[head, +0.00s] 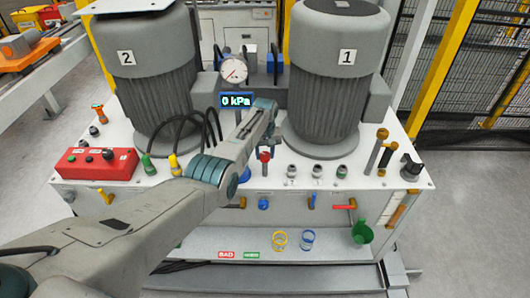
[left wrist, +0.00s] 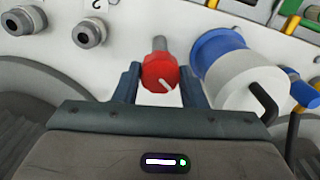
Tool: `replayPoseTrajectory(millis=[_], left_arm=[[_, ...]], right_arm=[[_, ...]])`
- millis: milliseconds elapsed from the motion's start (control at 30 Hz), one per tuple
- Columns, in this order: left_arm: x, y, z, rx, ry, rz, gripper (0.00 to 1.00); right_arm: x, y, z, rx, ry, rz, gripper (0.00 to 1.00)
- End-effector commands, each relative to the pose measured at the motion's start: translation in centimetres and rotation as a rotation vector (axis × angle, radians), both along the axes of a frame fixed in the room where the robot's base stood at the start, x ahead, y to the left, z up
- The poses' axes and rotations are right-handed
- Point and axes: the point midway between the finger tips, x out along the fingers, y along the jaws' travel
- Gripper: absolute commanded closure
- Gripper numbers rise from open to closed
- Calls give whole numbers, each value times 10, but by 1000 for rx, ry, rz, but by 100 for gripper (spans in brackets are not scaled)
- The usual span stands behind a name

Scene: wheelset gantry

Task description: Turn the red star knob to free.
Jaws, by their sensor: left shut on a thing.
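The red star knob (head: 265,157) stands on the white bench top, in front of and between the two grey motors. In the left wrist view the knob (left wrist: 160,72) shows a white pointer line slanting toward the lower right, and a grey stem behind it. My left gripper (left wrist: 160,78) has one finger on each side of the knob and is shut on it. In the head view my left arm reaches in from the lower left and partly covers the area around the knob. My right gripper is in neither view.
Motors 2 (head: 125,57) and 1 (head: 347,57) stand behind. A gauge (head: 233,70) sits above a display reading 0 kPa (head: 237,100). A white cylinder with a blue rim (left wrist: 245,80) and a black hooked rod (left wrist: 263,102) stand close right of the knob.

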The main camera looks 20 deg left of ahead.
Motion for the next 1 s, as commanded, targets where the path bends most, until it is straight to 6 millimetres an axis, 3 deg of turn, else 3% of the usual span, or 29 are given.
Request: replayPoseTrajectory(millis=[600, 1000], left_arm=[[2, 0, 3, 0, -5, -579, 85], [2, 0, 3, 1, -5, -850, 85]], right_arm=[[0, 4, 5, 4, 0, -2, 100], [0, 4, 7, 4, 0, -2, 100]])
